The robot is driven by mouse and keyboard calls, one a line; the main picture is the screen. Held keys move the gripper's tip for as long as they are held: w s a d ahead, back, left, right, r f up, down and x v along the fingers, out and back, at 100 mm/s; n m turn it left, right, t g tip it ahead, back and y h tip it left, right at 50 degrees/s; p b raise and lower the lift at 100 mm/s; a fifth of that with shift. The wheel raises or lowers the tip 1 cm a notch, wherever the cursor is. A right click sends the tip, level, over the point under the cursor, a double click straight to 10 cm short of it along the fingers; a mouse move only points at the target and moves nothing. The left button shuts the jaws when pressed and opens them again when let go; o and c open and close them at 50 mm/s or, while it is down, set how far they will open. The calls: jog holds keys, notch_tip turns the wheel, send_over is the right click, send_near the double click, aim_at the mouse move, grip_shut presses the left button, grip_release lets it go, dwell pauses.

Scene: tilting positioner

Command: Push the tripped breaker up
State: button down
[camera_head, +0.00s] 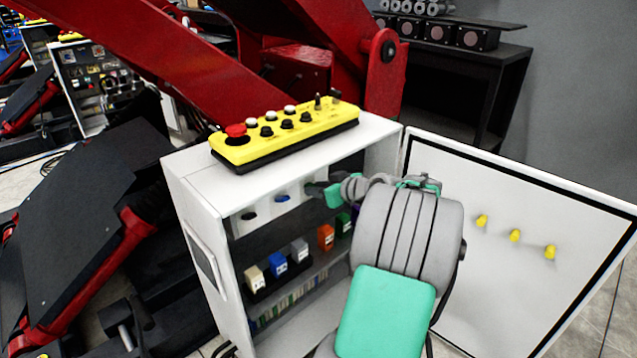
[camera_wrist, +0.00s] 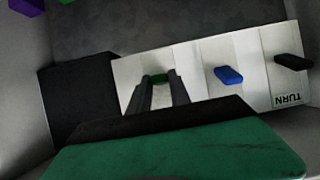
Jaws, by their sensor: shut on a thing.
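The open white cabinet (camera_head: 185,210) has a light strip inside with a black lever (camera_head: 249,215) and a blue lever (camera_head: 282,198). The word TURN is printed upside down beside the black one. In the head view my gripper (camera_head: 314,189) reaches the right part of the strip; the green lever is mostly hidden. I cannot tell which lever is tripped.
Below stand beige (camera_head: 254,279), blue (camera_head: 278,263), grey (camera_head: 299,250), orange (camera_head: 325,236) and green (camera_head: 343,224) blocks. A yellow control box (camera_head: 285,132) lies on top. The open door (camera_head: 500,205), with yellow knobs (camera_head: 515,235), is to the right. Red lift arms (camera_head: 190,75) rise behind.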

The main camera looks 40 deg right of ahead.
jog(key=shift+r+g+p, duration=0.2)
jog(key=shift+g+p, duration=0.15)
jog(key=shift+g, duration=0.05)
jog(key=c, duration=1.2)
grip_release()
jog(key=v, duration=0.7)
jog(key=shift+s+r, duration=0.2)
jog(key=shift+s, duration=0.1)
